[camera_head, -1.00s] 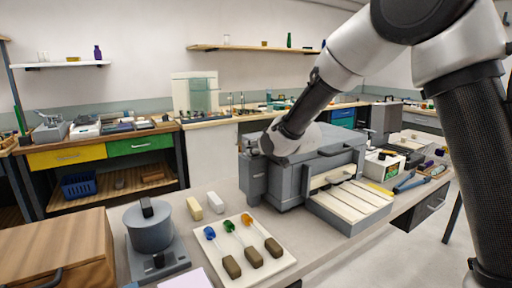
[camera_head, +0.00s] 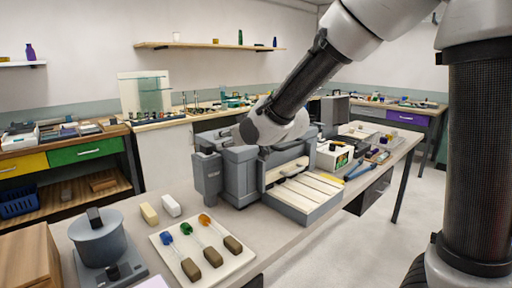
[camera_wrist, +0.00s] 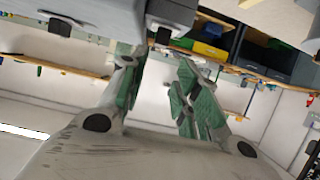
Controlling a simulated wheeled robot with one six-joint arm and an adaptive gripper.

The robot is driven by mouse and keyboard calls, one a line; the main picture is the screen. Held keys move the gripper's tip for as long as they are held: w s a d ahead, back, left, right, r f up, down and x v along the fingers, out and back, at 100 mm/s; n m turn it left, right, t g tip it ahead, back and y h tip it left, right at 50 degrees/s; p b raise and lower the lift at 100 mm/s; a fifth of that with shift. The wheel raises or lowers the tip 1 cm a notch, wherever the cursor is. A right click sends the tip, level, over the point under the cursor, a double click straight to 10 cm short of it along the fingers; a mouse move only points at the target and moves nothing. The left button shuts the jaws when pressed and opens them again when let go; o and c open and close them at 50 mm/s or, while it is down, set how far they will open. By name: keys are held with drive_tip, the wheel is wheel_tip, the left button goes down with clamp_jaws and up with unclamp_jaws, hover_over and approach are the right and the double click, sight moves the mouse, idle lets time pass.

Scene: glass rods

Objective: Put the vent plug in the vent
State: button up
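A grey kiln-like box (camera_head: 240,182) stands on the bench with its front open over a tray of pale slats. I cannot pick out the vent or its plug for certain. A cream block (camera_head: 149,214) and a white block (camera_head: 171,206) lie on the bench left of the box. My arm reaches down behind the box's top, and its wrist hides my gripper in the head view. In the wrist view my gripper (camera_wrist: 157,88) shows green-padded fingers spread apart, with nothing seen between them. A grey body with dark knobs (camera_wrist: 165,35) is at that view's top edge.
A pale board (camera_head: 200,252) with blue, green and orange-tipped rods lies at the front. A grey round pot (camera_head: 98,240) and a wooden box (camera_head: 27,258) stand to its left. Tools and small boxes crowd the bench right of the kiln-like box.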

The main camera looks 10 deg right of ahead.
drive_tip(key=s+d+m+g+h, duration=0.1)
drive_tip(key=s+d, duration=0.2)
drive_tip(key=d, duration=0.3)
drive_tip(key=s+d+r+m+h, duration=0.1)
drive_tip(key=s+d+h, duration=0.1)
drive_tip(key=d, duration=0.5)
drive_tip(key=s+d+m+g+h, duration=0.1)
drive_tip(key=s+d, duration=0.2)
drive_tip(key=d, duration=0.3)
drive_tip(key=s+d+f+m+g+h, duration=0.1)
drive_tip(key=s+d+m+g, duration=0.1)
drive_tip(key=s+d, duration=0.5)
drive_tip(key=s+d+f+m+g+h, duration=0.1)
drive_tip(key=s+d, duration=0.6)
drive_tip(key=s, duration=0.9)
drive_tip(key=shift+s+d+f+m+g+h, duration=0.3)
drive_tip(key=shift+f+m+g+h, duration=0.1)
drive_tip(key=shift+g+h, duration=0.5)
